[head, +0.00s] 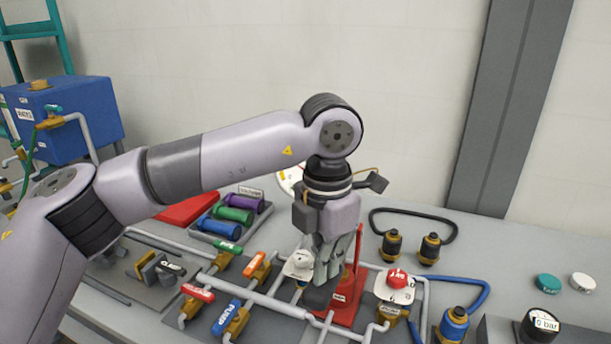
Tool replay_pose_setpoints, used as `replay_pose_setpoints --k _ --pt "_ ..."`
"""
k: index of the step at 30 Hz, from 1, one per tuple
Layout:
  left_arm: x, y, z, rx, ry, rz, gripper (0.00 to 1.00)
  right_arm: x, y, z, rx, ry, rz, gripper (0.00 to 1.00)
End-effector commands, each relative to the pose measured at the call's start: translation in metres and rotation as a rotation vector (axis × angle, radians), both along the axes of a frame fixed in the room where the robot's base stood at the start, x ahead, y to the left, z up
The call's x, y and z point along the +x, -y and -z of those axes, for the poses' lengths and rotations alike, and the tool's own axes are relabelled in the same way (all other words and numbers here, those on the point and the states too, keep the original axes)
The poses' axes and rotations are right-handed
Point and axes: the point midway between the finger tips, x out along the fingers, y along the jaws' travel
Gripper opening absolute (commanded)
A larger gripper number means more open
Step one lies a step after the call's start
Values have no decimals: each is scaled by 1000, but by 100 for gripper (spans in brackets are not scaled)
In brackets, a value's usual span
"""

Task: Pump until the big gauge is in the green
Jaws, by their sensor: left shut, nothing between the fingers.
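My left gripper (324,284) points down over the middle of the pipework, shut and empty. It is in front of a red pump stand (345,308) with a thin red upright (357,245); whether the fingers touch it I cannot tell. A large round white gauge (287,181) with a yellow mark on its edge stands behind my left arm. The arm hides most of its face, so its needle cannot be read. My right gripper is not in view.
Red (197,292), blue (226,317), green (229,247) and orange (254,264) valve handles sit on the pipes. A red button (397,278) is right of the stand. A small gauge (541,325) reads 0 bar. A blue tank (65,120) stands left.

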Motion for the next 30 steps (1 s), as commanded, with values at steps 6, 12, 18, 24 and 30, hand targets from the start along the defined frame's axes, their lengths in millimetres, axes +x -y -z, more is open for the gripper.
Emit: replay_pose_setpoints --k 6,12,18,24,30 --pt "0 0 24 1 -1 -1 0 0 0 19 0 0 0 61" --pt "0 0 41 0 0 -1 0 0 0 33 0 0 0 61" --pt "0 0 59 0 -1 -1 0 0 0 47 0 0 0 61" --pt "0 0 62 0 -1 -1 0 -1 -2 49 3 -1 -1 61" --pt "1 0 54 0 0 -2 0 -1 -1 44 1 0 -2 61"
